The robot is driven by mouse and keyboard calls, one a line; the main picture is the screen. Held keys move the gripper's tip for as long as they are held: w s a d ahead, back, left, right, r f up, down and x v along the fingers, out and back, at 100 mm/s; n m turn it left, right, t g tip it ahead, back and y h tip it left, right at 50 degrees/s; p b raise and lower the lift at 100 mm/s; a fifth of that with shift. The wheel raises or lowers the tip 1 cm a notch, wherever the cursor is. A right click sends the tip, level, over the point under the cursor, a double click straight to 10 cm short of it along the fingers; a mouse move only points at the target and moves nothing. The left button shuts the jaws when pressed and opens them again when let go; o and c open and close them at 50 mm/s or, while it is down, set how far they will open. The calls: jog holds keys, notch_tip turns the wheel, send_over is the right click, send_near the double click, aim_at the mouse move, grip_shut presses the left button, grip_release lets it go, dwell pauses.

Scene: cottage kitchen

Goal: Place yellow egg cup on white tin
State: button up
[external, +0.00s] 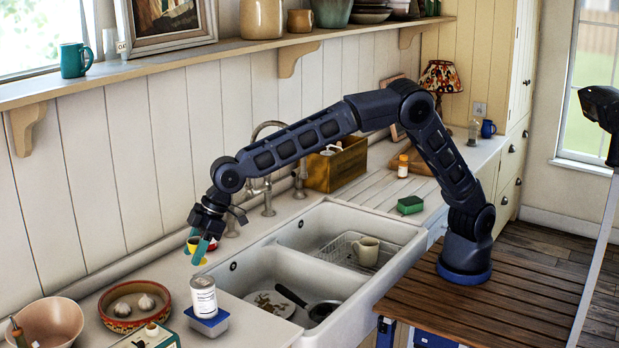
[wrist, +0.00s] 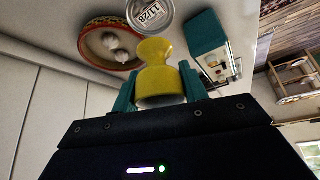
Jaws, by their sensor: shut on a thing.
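The yellow egg cup (wrist: 158,70) is clamped between the two teal fingers of my gripper (wrist: 157,88) in the wrist view. In the external view my gripper (external: 199,247) is above the left counter with the egg cup (external: 194,241) partly hidden by a finger. The white tin (external: 203,299) stands upright on a blue-and-white block, in front of and below my gripper. Its round silver top (wrist: 150,13), with printed digits, shows beyond the egg cup in the wrist view. The egg cup is held apart from the tin in the external view.
A patterned bowl with garlic (external: 135,319) stands left of the tin. A pink bowl (external: 50,324) and a green box (external: 152,339) are nearer the front left. The double sink (external: 296,262) lies to the right. A wall shelf (external: 150,66) runs above.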

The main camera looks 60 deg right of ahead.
aim_at(199, 282)
jog(key=shift+f, duration=2.85)
jog(key=o, duration=1)
jog(key=shift+f, duration=0.1)
jog(key=v, duration=1.2)
